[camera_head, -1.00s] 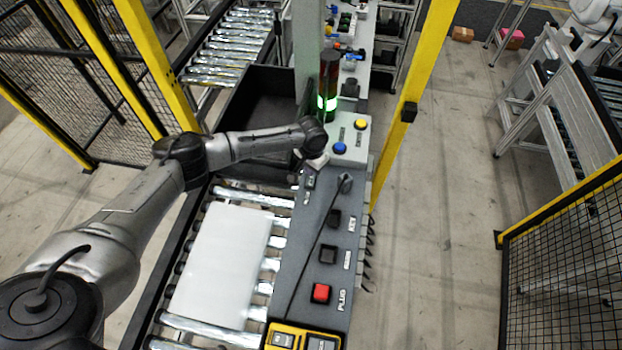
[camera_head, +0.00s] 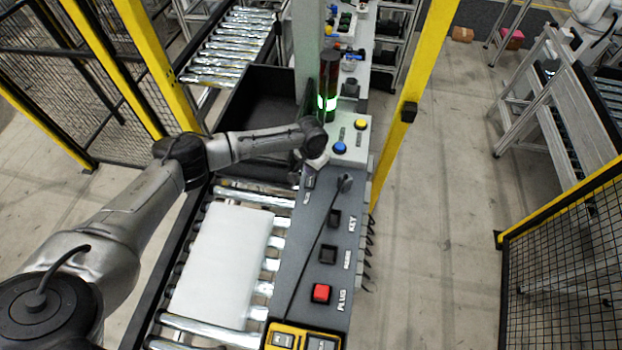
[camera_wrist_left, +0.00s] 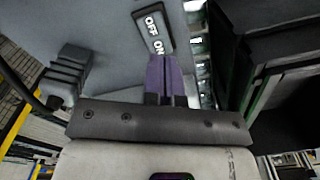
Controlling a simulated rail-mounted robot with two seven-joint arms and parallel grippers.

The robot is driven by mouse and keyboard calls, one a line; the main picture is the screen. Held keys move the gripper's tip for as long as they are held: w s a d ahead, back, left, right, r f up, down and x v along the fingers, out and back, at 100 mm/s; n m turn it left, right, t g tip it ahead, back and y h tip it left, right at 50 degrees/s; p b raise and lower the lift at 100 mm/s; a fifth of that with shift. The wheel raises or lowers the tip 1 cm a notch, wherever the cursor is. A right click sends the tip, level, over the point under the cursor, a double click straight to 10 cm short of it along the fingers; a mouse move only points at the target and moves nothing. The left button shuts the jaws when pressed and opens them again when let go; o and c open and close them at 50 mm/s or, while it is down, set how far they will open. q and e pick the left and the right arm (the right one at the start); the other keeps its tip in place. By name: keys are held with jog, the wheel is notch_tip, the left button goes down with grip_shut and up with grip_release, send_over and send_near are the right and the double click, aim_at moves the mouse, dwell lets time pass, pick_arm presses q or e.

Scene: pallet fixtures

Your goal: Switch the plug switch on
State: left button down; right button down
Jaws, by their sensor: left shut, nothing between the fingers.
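The plug switch is a dark rocker plate (camera_wrist_left: 154,30) marked OFF and ON on the grey panel, large in the left wrist view. In the head view a small switch (camera_head: 310,183) shows on the panel just below my left gripper (camera_head: 304,174). My left gripper's purple fingers (camera_wrist_left: 165,62) are shut and empty. Their tips are at the ON end of the rocker and partly cover it. I cannot tell whether they touch it or which way the rocker is tilted. My right gripper is not in view.
The grey panel (camera_head: 298,255) carries a black plug with a cable (camera_head: 345,183), dark KEY and other sockets, and a red PLUG button or socket (camera_head: 321,292). Blue (camera_head: 340,148) and yellow buttons and a green-lit signal tower (camera_head: 328,95) stand behind. A white slab (camera_head: 222,265) lies on rollers.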

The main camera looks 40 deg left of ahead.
pick_arm(q)
jog(key=shift+f, duration=0.3)
dwell(0.6)
jog(key=shift+f+b, duration=0.45)
jog(key=shift+f, duration=0.1)
jog(key=shift+f, duration=0.45)
dwell(0.4)
jog(key=shift+r, duration=0.1)
notch_tip(320, 180, up, 7)
jog(key=p, duration=0.7)
dwell(0.5)
